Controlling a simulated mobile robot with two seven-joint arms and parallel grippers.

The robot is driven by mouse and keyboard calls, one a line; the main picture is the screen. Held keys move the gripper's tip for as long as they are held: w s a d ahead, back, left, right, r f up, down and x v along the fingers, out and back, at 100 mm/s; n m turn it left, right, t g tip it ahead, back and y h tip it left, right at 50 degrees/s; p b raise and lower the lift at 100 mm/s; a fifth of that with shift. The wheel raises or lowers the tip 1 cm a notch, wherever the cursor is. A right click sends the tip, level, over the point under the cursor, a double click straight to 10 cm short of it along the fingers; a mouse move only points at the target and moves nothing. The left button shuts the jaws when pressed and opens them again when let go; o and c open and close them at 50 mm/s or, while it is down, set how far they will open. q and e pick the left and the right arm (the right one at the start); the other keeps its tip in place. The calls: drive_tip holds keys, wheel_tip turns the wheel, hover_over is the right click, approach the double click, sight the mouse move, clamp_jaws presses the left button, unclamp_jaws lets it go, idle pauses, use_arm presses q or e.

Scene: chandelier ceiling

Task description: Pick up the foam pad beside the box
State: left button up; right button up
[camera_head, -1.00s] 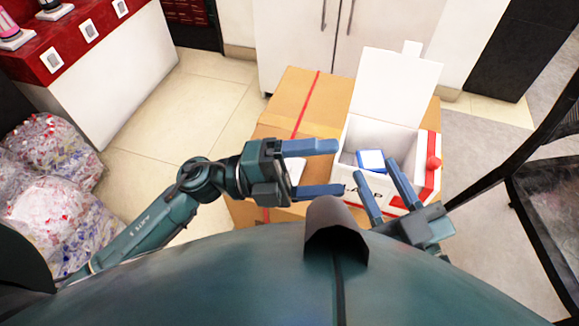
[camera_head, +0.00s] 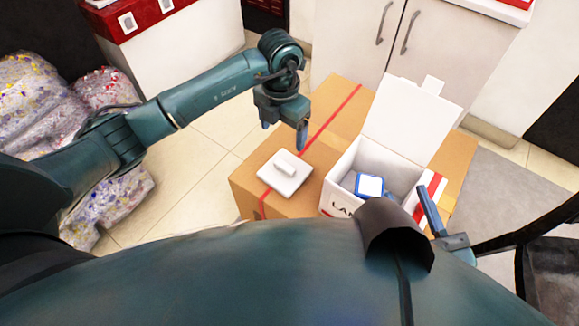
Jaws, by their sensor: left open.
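The foam pad (camera_head: 279,181) is a white slab with a small raised piece on top. It lies flat on a large cardboard box (camera_head: 262,203), to the left of the white open box (camera_head: 345,187). My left gripper (camera_head: 283,139) points down above and behind the pad, open and empty, apart from it. My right gripper (camera_head: 430,212) is at the front right of the white box. One blue finger shows clearly; the rest is partly hidden by a dark part of my own body.
A blue-and-white item (camera_head: 369,185) lies inside the white box, whose lid (camera_head: 409,118) stands raised. Clear bags of scraps (camera_head: 40,95) sit at the left. White cabinets (camera_head: 352,38) stand behind. A dark chair-like frame (camera_head: 530,222) is at the right.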

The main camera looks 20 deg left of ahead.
use_arm(q)
drive_tip(key=b, duration=0.2)
hover_over(285, 165)
drive_tip(key=f, duration=0.6)
drive_tip(key=shift+s+a+f, duration=0.15)
drive_tip(key=shift+a+f, duration=0.05)
drive_tip(key=shift+f, duration=0.65)
drive_tip(key=shift+d+f+b, duration=0.1)
drive_tip(key=shift+f+b, duration=0.4)
wheel_tip(285, 165, down, 4)
drive_tip(key=shift+d+r+b, duration=0.1)
drive_tip(key=shift+b, duration=0.85)
drive_tip(key=shift+f, duration=0.25)
drive_tip(key=shift+r, duration=0.1)
drive_tip(key=c, duration=1.1)
use_arm(e)
drive_tip(key=shift+w+a+r+m+t+y, duration=0.15)
drive_tip(key=shift+a+m+t+y, duration=0.15)
drive_tip(key=shift+a+m+y, duration=0.25)
use_arm(q)
drive_tip(key=shift+o, duration=0.2)
